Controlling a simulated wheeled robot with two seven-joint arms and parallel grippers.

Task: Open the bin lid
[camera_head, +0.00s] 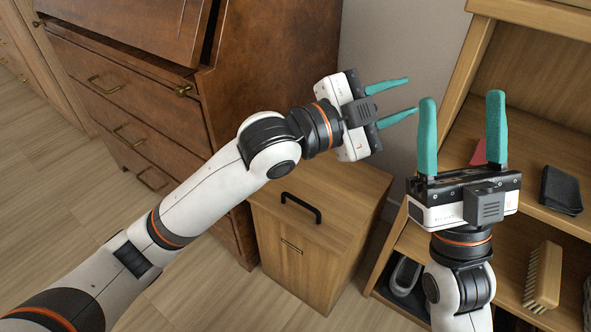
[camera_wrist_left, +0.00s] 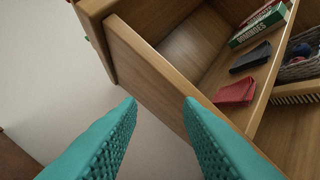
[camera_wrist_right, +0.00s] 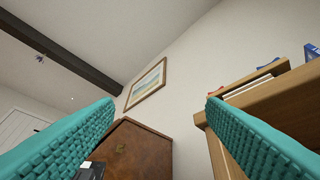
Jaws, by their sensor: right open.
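The bin (camera_head: 300,262) is a light wooden box on the floor between the dark dresser and the shelf. Its lid (camera_head: 345,195) lies flat and closed, with a black bar handle (camera_head: 301,207) on top. My left gripper (camera_head: 411,97) is open and empty, above and to the right of the lid, pointing right toward the shelf. My right gripper (camera_head: 462,97) is open and empty, pointing up in front of the shelf, right of the bin. Neither gripper touches the handle. The bin does not show in either wrist view.
A dark wooden dresser (camera_head: 150,105) stands left of the bin. A wooden shelf (camera_wrist_left: 160,80) at the right holds a red cloth (camera_wrist_left: 236,91), a dark wallet-like item (camera_head: 561,190), a brush (camera_head: 543,275) and shoes (camera_head: 405,275). Open floor (camera_head: 70,190) lies at left.

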